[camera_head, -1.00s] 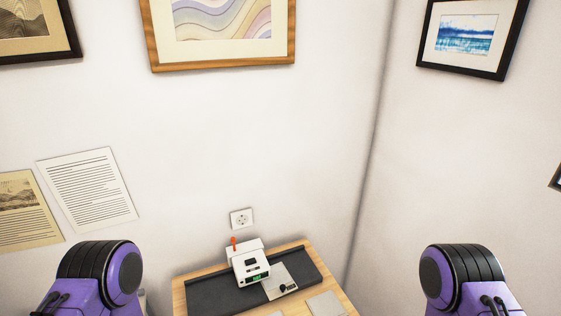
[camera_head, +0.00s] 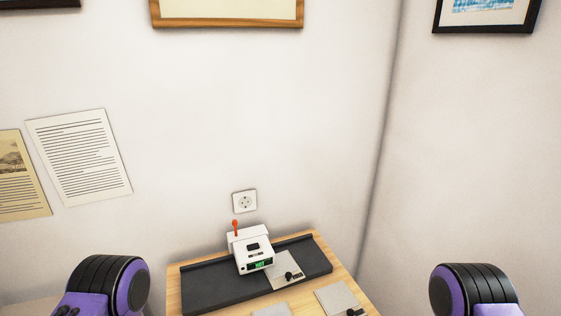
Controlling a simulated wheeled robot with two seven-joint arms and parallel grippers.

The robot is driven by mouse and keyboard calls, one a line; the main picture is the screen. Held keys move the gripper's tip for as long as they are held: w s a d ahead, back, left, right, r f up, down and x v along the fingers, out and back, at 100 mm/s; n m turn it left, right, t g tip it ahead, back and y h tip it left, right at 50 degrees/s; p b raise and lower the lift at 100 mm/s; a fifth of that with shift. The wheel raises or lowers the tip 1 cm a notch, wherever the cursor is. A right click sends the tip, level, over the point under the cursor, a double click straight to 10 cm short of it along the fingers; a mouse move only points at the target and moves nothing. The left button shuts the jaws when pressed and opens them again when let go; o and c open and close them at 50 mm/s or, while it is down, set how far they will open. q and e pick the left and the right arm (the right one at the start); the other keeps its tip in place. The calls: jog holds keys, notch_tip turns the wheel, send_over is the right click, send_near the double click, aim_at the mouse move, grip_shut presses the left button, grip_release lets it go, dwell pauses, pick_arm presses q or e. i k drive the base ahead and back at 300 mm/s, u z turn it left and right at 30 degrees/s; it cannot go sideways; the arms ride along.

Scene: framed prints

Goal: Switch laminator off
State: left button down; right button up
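The laminator (camera_head: 251,250) looks like a small white box with a green lit display (camera_head: 262,265) on its front. An orange-red lever (camera_head: 236,228) stands up at its back left. It sits on a dark grey mat (camera_head: 215,287) on a wooden table (camera_head: 173,292) against the wall. Parts of my two purple and black arms show at the lower left and lower right, apart from the table's middle. Neither gripper is in view.
A wall socket (camera_head: 244,201) is above the laminator. More grey plates (camera_head: 338,298) lie at the table's front, one with a black part. Printed sheets (camera_head: 78,157) hang at left, framed prints (camera_head: 228,14) above. The room corner is right of the table.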

aim_at(255, 245)
jog(key=k, duration=1.65)
jog(key=u, duration=1.15)
jog(key=i, duration=1.05)
jog(key=z, duration=2.05)
